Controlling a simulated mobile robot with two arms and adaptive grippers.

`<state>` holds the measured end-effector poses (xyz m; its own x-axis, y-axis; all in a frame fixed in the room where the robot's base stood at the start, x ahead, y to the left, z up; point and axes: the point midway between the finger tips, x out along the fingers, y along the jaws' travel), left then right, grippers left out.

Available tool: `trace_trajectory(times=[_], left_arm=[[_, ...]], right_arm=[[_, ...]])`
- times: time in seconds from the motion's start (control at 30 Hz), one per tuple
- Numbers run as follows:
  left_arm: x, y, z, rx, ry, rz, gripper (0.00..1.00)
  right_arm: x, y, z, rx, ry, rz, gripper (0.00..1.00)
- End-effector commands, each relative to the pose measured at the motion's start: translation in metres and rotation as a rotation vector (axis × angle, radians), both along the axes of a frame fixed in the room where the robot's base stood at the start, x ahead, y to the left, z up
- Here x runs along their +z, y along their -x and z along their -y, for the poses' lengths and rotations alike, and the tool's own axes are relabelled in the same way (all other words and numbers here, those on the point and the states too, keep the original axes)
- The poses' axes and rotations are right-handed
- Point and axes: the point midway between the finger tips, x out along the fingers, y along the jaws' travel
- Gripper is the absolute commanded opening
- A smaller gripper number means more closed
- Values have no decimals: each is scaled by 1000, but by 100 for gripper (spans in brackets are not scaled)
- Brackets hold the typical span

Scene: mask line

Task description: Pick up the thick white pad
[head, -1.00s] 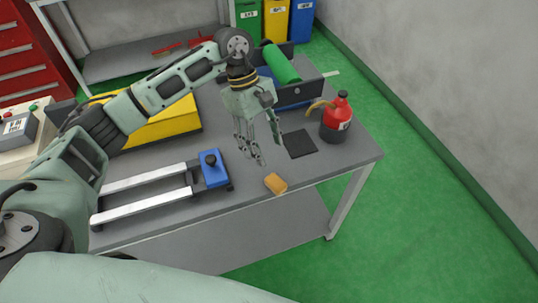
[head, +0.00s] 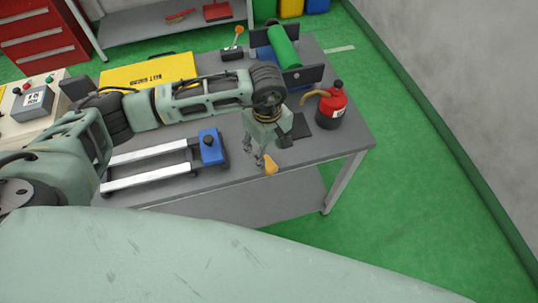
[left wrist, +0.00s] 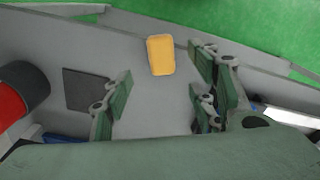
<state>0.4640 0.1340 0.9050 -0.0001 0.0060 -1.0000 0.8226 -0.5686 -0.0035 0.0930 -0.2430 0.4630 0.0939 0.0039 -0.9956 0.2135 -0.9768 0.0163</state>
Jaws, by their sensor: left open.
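No white pad shows; a small thick yellow-orange pad (head: 271,168) lies at the front edge of the grey bench. It also shows in the left wrist view (left wrist: 161,54), upper middle, apart from the fingers. My left gripper (head: 260,157) is above the bench just beside the pad in the head view, pointing down; its fingers partly overlap the pad's edge there. In the left wrist view the gripper (left wrist: 158,96) is open and empty, fingers spread to both sides. My right gripper is not in view.
A dark flat square (head: 301,126) lies behind the pad, with a red can (head: 331,108) to its right. A blue-ended rail frame (head: 211,148) is to the left. A yellow case (head: 150,72) and green roller (head: 284,46) stand further back.

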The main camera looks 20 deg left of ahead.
Motion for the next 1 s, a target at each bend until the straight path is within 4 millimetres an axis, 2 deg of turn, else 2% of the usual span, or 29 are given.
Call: trace_trajectory(times=[0.17, 0.4, 0.6, 0.87, 1.0], left_arm=[[-20, 1, -1, 3, -2, -5, 53], [-48, 1, 5, 2, -1, -7, 53], [-70, -1, 4, 2, 0, -4, 53], [-73, -1, 4, 2, 0, -2, 53], [-73, -1, 4, 2, 0, -2, 41]], right_arm=[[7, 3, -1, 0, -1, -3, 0], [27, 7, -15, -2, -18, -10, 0], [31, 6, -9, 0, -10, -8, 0], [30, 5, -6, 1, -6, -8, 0], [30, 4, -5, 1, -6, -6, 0]])
